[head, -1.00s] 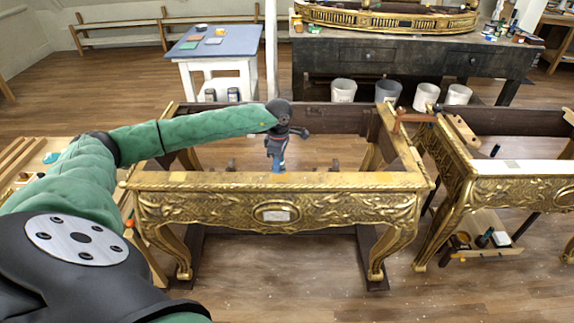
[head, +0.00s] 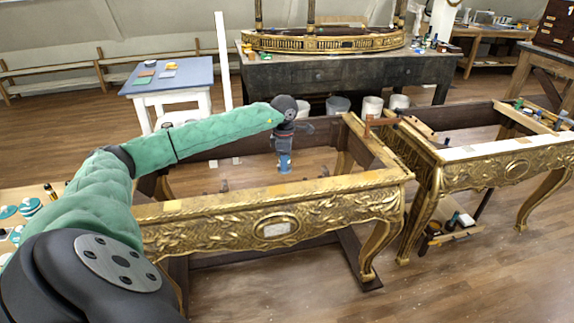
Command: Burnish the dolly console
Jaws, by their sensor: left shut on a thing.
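The gilt console (head: 330,208) stands in front of me, its carved gold apron facing me and a small white label at its centre. Its top is an open frame with a dark far rail. My left arm reaches in from the left over the frame. My left gripper (head: 284,165) points down just behind the front rail, shut on a small blue thing (head: 284,160) that shows only in part. I cannot tell whether it touches the console. My right gripper is not in view.
A second gilt console (head: 490,172) stands close on the right, with a small tray of jars (head: 452,229) low between its legs. A blue-topped table (head: 168,77) and a dark workbench (head: 340,78) stand behind. The wood floor at front right is clear.

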